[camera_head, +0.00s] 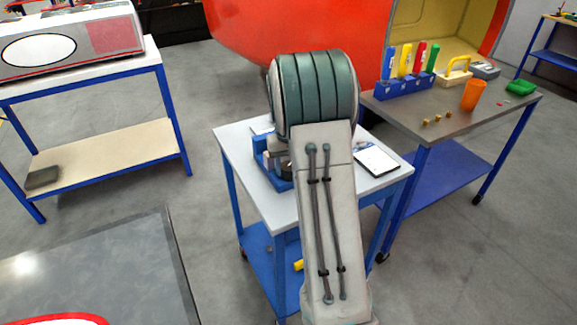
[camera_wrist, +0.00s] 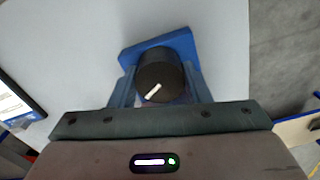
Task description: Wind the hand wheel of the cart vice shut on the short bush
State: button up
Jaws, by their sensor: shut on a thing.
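The blue cart vice (camera_head: 272,170) stands on the white-topped cart (camera_head: 235,140), partly hidden behind my arm in the head view. In the wrist view the vice's blue body (camera_wrist: 183,42) lies beyond the black round hand wheel (camera_wrist: 160,72), which carries a white mark pointing to the lower left. My gripper (camera_wrist: 158,88) is shut on the hand wheel, one finger on either side of it. The short bush and the vice jaws cannot be made out in either view.
A dark tablet or clipboard (camera_head: 377,161) lies on the cart right of my arm. A grey-topped bench (camera_head: 440,128) at right bears a blue rack (camera_head: 404,86), an orange cup (camera_head: 473,95) and small brass pieces. Another bench (camera_head: 150,62) stands at left.

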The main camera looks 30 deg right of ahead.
jog(key=m, duration=0.5)
jog(key=shift+m, duration=0.3)
dwell(0.5)
jog(key=o, duration=0.7)
notch_tip(320, 180, up, 14)
dwell(0.3)
